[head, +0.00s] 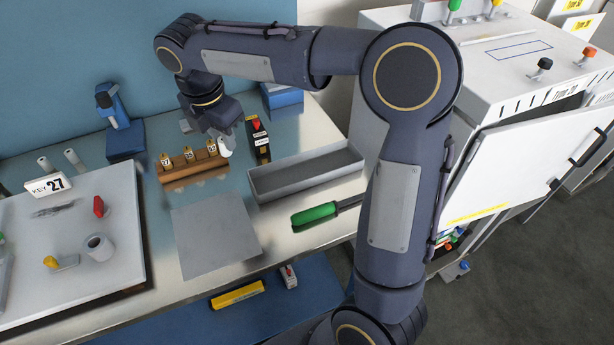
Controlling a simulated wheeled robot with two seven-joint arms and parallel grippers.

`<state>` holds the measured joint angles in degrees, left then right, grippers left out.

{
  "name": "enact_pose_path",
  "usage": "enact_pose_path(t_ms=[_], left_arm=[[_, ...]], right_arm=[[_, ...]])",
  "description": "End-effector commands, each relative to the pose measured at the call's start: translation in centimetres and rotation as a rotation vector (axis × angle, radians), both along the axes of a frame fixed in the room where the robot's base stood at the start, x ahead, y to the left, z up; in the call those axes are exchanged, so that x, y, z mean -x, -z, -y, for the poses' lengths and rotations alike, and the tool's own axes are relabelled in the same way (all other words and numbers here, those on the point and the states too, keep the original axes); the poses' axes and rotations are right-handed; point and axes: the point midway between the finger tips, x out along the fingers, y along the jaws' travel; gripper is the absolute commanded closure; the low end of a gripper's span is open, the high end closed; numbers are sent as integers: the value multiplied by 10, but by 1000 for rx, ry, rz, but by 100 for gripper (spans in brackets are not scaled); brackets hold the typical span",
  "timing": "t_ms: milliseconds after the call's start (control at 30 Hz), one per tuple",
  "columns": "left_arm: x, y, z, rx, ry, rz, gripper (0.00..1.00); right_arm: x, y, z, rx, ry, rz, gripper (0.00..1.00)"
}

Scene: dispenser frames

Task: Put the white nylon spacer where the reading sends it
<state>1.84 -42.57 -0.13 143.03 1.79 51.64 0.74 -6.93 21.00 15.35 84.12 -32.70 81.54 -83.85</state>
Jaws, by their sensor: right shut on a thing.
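My right gripper (215,130) reaches in from above over the steel-topped bench. It is shut on a small white piece (226,147), which looks like the white nylon spacer. The piece is at the right end of a wooden block (196,176) holding several small pieces with yellow number tags. I cannot tell whether it touches the block. A black device (259,142) with a red top and a yellow label stands just right of the piece. A white sign (48,185) reading "KEY 27" stands at the left. My left gripper is not in view.
An empty grey tray (308,177) and a green-handled tool (314,215) lie right of a bare grey plate (214,235). A blue stand (126,141) is at the back. A white cabinet (508,60) with its door (525,165) open stands right of my arm.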

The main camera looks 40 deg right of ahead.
Motion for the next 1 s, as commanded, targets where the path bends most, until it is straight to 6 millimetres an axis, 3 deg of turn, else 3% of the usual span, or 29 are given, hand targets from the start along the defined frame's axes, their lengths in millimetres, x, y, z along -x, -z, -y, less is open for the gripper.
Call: enact_pose_path(t_ms=[100, 267, 367, 700, 900, 1000], left_arm=[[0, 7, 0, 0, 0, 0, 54], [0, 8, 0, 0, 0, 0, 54], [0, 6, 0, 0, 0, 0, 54], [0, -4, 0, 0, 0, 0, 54], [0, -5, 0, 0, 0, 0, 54], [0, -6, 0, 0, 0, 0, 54]], right_arm=[[30, 7, -28, 13, -120, -28, 100], [48, 12, -38, 22, -192, -48, 100], [48, 17, -25, 23, -197, -51, 100], [34, 58, 54, 20, -194, -55, 100], [30, 91, 80, 20, -197, -53, 100], [28, 98, 85, 21, -198, -51, 100]])
